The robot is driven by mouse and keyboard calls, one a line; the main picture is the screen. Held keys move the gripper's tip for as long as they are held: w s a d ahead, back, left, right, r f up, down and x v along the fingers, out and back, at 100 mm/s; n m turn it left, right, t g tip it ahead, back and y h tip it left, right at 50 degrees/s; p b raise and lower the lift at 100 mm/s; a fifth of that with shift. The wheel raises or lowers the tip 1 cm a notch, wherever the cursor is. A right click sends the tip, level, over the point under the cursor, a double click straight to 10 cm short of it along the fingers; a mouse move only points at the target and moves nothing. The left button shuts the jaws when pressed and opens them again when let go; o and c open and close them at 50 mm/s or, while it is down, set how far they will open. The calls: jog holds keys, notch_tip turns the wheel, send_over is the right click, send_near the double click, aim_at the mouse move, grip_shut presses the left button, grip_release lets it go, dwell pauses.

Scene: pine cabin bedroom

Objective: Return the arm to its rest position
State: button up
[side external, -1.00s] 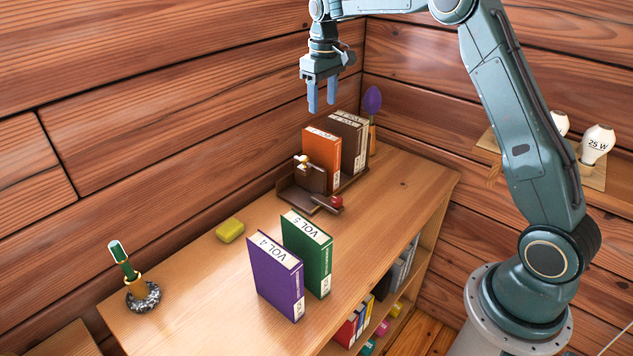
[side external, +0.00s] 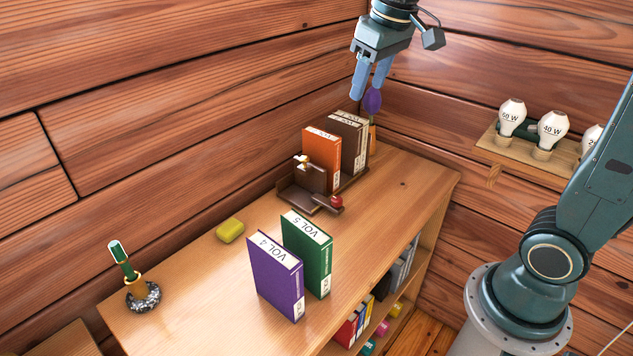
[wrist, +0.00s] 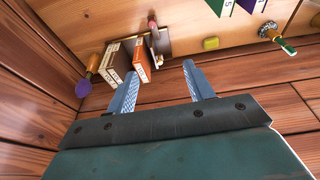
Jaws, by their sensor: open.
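My gripper (side external: 371,80) is open and empty, high above the far end of the shelf top, near the corner of the walls. In the wrist view its two fingers (wrist: 158,88) stand apart with nothing between them. Below it, an orange book (side external: 322,158) and brown books (side external: 350,138) stand upright in a dark wooden book holder (side external: 355,183). The gripper is clear of them. The upper part of my arm runs out of the side view, so its full pose is hidden.
A purple book (side external: 274,277) and a green book (side external: 307,254) stand on the shelf top (side external: 400,190). A yellow block (side external: 230,230) and a green-handled item in a stone stand (side external: 142,295) are at left. Light bulbs (side external: 552,130) stand on a wall shelf at right.

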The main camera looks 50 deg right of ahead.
jog(key=s+a+f+t, duration=0.1)
jog(key=s+a+f, duration=0.1)
jog(key=s, duration=0.7)
jog(key=s+a+f+t, duration=0.1)
jog(key=s+a+f, duration=0.1)
jog(key=s, duration=0.6)
jog(key=shift+s+f+t, duration=0.3)
jog(key=shift+s+f, duration=0.1)
jog(key=shift+f, duration=0.1)
